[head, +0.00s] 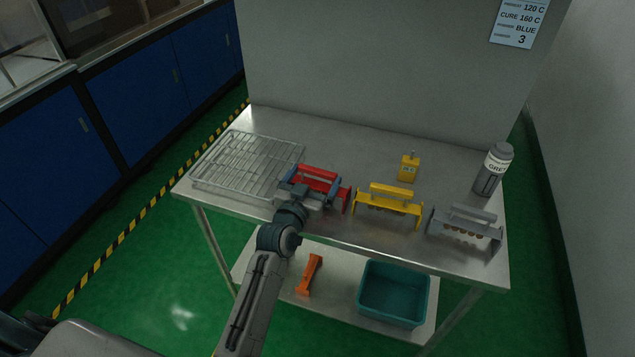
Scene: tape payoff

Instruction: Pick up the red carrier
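The red carrier (332,184) stands on the metal table near its front edge, left of the yellow carrier. It has a top bar and upright end plates. My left gripper (308,191) is at the red carrier, in front of it and overlapping its left and middle part in the head view. The gripper body hides much of the carrier's front and left end. The fingertips do not show clearly, so I cannot tell whether they close on the bar. My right gripper is not in view.
A wire rack (248,162) lies to the left. A yellow carrier (388,206) and a grey carrier (465,229) stand to the right. Behind them are a small yellow object (408,168) and a grey bottle (490,172). The lower shelf holds an orange part (309,274) and a teal bin (393,292).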

